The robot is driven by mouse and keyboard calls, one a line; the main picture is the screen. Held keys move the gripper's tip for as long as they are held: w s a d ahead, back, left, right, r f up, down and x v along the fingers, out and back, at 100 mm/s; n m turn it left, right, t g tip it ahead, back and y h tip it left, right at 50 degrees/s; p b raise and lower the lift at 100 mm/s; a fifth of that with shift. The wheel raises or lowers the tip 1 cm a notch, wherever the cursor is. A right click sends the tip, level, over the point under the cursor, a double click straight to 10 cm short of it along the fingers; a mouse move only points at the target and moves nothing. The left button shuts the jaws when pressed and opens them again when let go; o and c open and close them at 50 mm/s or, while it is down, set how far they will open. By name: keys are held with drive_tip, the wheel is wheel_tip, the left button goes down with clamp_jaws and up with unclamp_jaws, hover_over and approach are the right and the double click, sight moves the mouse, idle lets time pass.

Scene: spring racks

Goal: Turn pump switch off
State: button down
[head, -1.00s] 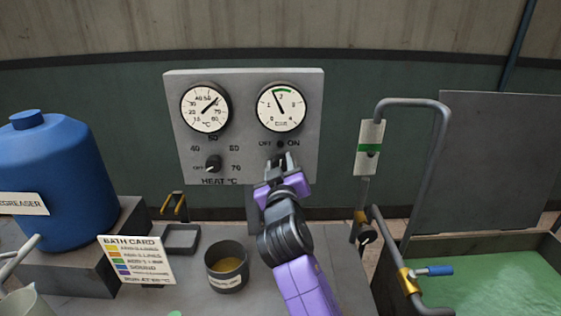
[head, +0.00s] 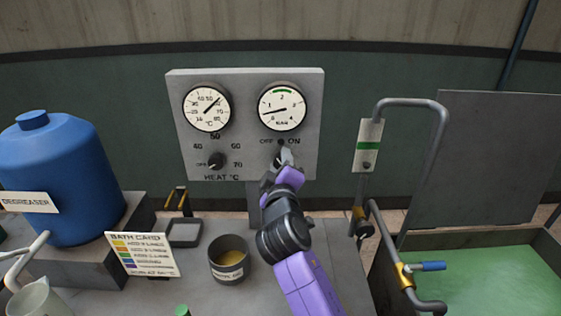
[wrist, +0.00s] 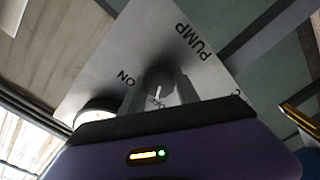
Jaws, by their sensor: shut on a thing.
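The pump switch (wrist: 159,84) is a round grey knob with a light pointer on the grey panel, between the words ON and PUMP in the wrist view. My gripper (wrist: 158,95) has one finger on each side of it and is shut on it. In the head view my gripper (head: 284,158) reaches the panel (head: 246,140) just below the OFF and ON marks, rolled sideways, and hides most of the switch. The pressure gauge (head: 282,107) above has its needle pointing low, to the left, near 1.
The heat knob (head: 216,161) and temperature gauge (head: 207,107) are left of my gripper. A flow indicator (head: 368,147) and bent pipe (head: 440,150) stand right, beside a green bath (head: 490,285). A pot (head: 229,260), bath card (head: 142,254) and blue drum (head: 52,180) are lower left.

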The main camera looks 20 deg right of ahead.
drive_tip(key=shift+f, duration=0.1)
drive_tip(key=c, duration=0.9)
unclamp_jaws()
drive_tip(key=b+v, duration=0.1)
drive_tip(key=v, duration=0.7)
drive_tip(key=shift+b, duration=0.3)
